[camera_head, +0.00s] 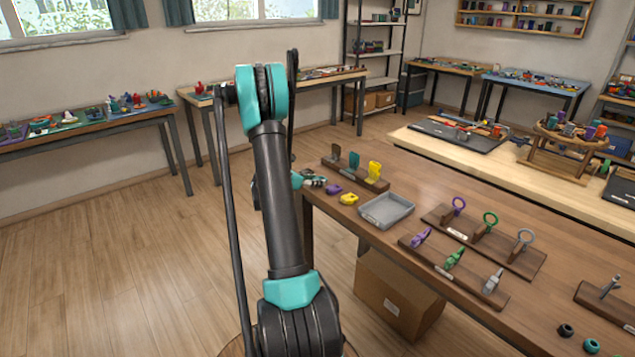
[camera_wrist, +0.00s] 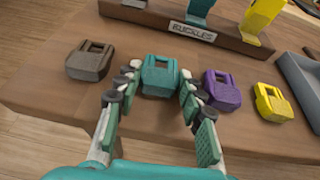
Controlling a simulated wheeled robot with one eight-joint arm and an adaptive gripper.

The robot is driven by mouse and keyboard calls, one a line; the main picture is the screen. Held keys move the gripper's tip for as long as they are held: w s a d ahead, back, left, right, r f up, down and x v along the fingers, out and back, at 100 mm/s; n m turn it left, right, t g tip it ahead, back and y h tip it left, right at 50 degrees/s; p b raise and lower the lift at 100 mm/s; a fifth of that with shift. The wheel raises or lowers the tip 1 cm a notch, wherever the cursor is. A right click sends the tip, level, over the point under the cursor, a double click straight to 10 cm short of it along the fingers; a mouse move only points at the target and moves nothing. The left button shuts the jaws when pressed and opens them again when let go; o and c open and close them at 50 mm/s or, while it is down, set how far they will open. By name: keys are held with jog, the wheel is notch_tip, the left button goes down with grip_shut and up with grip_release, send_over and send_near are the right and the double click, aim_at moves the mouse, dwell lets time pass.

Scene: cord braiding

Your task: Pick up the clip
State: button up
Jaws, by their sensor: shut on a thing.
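A teal clip (camera_wrist: 160,76) sits at the table's near edge in the wrist view, between the two fingers of my gripper (camera_wrist: 157,82). The fingers touch its left and right sides, and my gripper is shut on it. The clip looks low, at or near the wooden top; I cannot tell whether it is clear of it. Similar clips lie beside it: a dark brown one (camera_wrist: 90,60) to the left, a purple one (camera_wrist: 222,89) and a yellow one (camera_wrist: 272,103) to the right. In the head view my gripper (camera_head: 312,179) is partly hidden by my arm.
A wooden rack (camera_wrist: 185,30) with upright coloured pieces stands just behind the clips. A grey tray (camera_head: 387,211) lies to the right. Wooden racks with rings (camera_head: 490,222) and clasps (camera_head: 453,259) stand farther right. A cardboard box (camera_head: 396,300) is under the table.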

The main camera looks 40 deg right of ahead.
notch_tip(320, 180, up, 20)
dwell(0.6)
dwell(0.4)
